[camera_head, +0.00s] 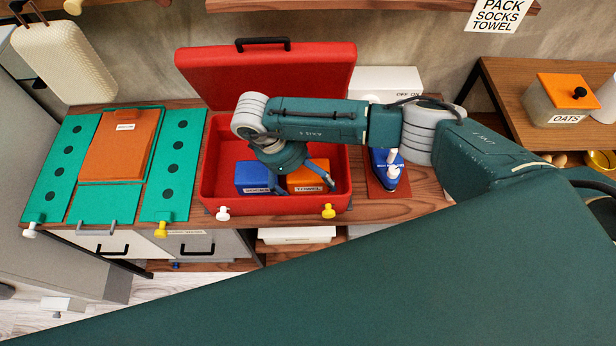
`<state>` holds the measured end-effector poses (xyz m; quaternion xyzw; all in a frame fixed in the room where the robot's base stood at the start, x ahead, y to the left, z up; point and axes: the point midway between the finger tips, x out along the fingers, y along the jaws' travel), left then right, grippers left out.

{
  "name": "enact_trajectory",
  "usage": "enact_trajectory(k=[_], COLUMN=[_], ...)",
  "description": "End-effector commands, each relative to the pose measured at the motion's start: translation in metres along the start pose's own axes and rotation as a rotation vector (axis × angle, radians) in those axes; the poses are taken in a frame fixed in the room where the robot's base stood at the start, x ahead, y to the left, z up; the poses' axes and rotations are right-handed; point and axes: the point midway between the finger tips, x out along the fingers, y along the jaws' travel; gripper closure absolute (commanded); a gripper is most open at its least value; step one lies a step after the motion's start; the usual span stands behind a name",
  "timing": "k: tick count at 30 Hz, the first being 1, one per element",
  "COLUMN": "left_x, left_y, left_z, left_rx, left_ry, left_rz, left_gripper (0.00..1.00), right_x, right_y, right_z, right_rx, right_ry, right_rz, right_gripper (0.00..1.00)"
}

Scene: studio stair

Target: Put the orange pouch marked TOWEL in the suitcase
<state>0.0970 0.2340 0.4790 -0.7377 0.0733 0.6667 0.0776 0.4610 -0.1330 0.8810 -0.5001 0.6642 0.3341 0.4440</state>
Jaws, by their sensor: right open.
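The red suitcase (215,192) stands open on the wooden bench, its lid (265,80) tilted back. Inside it, the orange pouch marked TOWEL (308,180) lies on the right and the blue pouch marked SOCKS (252,177) on the left. My right gripper (303,187) reaches down into the suitcase. It is open, its fingers apart over and beside the orange pouch, with one finger near the blue pouch. I cannot tell whether the fingers touch either pouch. My arm hides part of the suitcase's inside and back wall. My left gripper is not in view.
Left of the suitcase lies a green panel (65,165) with an orange-brown piece (122,145). Right of it a blue iron (385,165) stands on a red mat. A white OFF/ON box (385,82) is behind. An OATS canister (565,100) stands far right.

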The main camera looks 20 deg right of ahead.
Motion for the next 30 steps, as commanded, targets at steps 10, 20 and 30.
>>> enact_trajectory(k=[10, 20, 30], left_x=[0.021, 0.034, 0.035], left_y=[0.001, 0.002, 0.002], left_z=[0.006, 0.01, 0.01], left_rx=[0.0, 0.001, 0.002], left_ry=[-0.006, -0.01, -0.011], left_rz=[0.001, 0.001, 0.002], left_gripper=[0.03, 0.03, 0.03], right_x=[-0.046, -0.11, -0.123], right_y=[-0.002, -0.002, 0.0], right_z=[0.002, 0.0, -0.001], right_rx=[-0.002, 0.0, 0.001], right_ry=[-0.004, -0.001, 0.0], right_rz=[-0.007, -0.005, 0.0], right_gripper=[0.03, 0.03, 0.03])
